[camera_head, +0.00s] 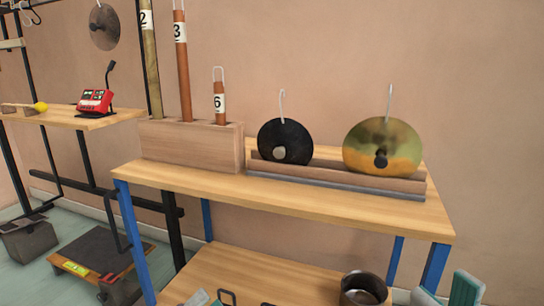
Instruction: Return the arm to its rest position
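My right gripper (446,294) shows at the bottom right edge of the head view, cut off by the frame. Its two teal fingertips stand apart, with nothing seen between them. It is in front of the table's right blue leg, low beside the lower shelf. The rest of my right arm is outside the picture.
The wooden table (300,199) bears a block (190,147) with numbered tubes, and a rack (335,173) with a black disc (285,141) and a brass disc (383,147). A dark pot (363,289) stands on the lower shelf (262,275). A red device (95,101) sits at left.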

